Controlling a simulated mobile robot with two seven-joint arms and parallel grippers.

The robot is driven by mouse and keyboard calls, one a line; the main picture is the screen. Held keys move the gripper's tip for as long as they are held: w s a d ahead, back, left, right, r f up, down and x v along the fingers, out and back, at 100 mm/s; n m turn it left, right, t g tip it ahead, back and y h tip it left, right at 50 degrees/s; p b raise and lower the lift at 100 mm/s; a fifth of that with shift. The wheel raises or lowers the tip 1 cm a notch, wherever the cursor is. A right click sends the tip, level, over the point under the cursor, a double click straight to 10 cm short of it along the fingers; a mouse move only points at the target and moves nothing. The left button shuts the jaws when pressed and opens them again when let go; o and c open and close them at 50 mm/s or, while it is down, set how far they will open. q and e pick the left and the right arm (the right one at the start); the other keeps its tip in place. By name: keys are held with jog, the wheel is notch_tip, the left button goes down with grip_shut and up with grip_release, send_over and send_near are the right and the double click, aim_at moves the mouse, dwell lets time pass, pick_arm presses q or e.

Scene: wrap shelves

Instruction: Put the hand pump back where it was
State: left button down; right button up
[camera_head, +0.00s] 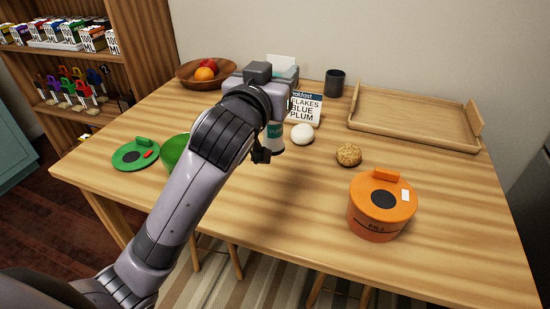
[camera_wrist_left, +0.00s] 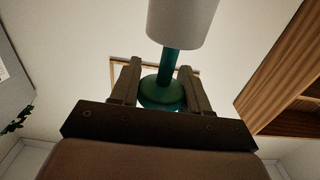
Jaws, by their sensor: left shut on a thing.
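The hand pump (camera_wrist_left: 181,22) has a pale cylindrical body and a teal stem and flange. In the left wrist view my left gripper (camera_wrist_left: 162,88) is shut on its teal part, with one finger on each side. In the head view my left gripper (camera_head: 268,142) is above the table's middle, partly hidden by my own arm. My right gripper is in neither view.
An orange canister (camera_head: 367,220), a grainy ball (camera_head: 348,155), a white ball (camera_head: 302,135) and a breakfast card (camera_head: 304,108) stand nearby. A wooden tray (camera_head: 410,121), dark cup (camera_head: 335,84) and fruit bowl (camera_head: 190,80) are behind. A green lid (camera_head: 128,156) and green container (camera_head: 172,153) lie left. Shelves (camera_head: 140,45) stand far left.

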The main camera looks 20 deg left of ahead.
aim_at(275, 144)
pick_arm(q)
notch_tip(275, 144, down, 10)
jog(key=shift+f+b, duration=0.15)
jog(key=shift+b, duration=0.8)
jog(key=shift+f+b, duration=0.5)
jog(key=shift+f, duration=1.6)
jog(key=c, duration=1)
grip_release()
jog(key=shift+f, duration=0.2)
jog(key=o, duration=0.5)
jog(key=shift+c, duration=0.2)
jog(key=shift+r, duration=0.2)
jog(key=shift+s, duration=0.2)
jog(key=s, duration=1.1)
jog(key=shift+s+a, duration=0.2)
jog(key=shift+s, duration=0.15)
